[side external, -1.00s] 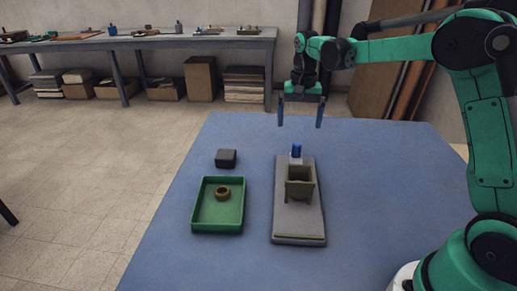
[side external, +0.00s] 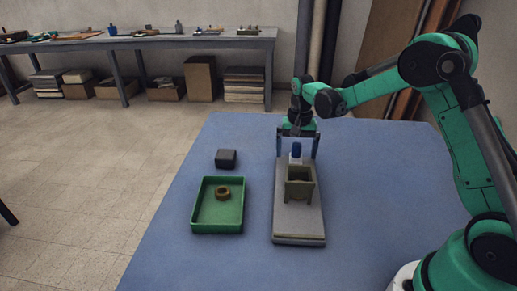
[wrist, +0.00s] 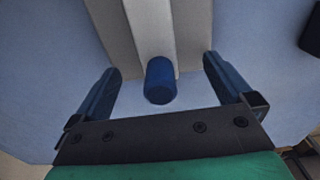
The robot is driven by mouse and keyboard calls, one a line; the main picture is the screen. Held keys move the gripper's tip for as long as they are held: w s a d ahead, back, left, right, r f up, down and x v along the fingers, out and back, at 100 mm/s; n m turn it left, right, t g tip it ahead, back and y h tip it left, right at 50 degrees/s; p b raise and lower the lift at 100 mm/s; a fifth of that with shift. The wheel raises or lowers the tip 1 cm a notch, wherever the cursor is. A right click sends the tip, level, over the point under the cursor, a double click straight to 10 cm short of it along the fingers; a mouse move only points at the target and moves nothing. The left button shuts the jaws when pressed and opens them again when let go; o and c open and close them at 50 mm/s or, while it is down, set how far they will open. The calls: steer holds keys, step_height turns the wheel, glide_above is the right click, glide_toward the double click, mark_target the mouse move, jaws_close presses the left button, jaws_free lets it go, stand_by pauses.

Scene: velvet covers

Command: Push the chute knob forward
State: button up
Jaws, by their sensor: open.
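The chute knob (side external: 297,149) is a small blue cylinder on a pale block at the far end of a grey base (side external: 288,223). An olive, open-topped chute box (side external: 299,185) stands on the base, nearer than the knob. My gripper (side external: 297,157) is open, with its two fingers pointing down on either side of the knob in the side view. In the wrist view the knob (wrist: 160,80) sits between the open fingers of my gripper (wrist: 161,85), with a gap on both sides. I see no finger touching it.
A green tray (side external: 196,208) with a brown ring (side external: 222,192) lies left of the base. A dark block (side external: 226,158) sits behind the tray. The blue table (side external: 380,180) is clear to the right of the base. A cluttered workbench (side external: 190,42) stands at the back.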

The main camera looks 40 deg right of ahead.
mark_target(298, 167)
steer(key=c, duration=1.3)
steer(key=shift+s+a, duration=2.65)
steer(key=shift+c, duration=0.2)
steer(key=o, duration=1.3)
steer(key=shift+o, duration=0.2)
steer(key=shift+r, duration=3.5)
steer(key=shift+r, duration=0.1)
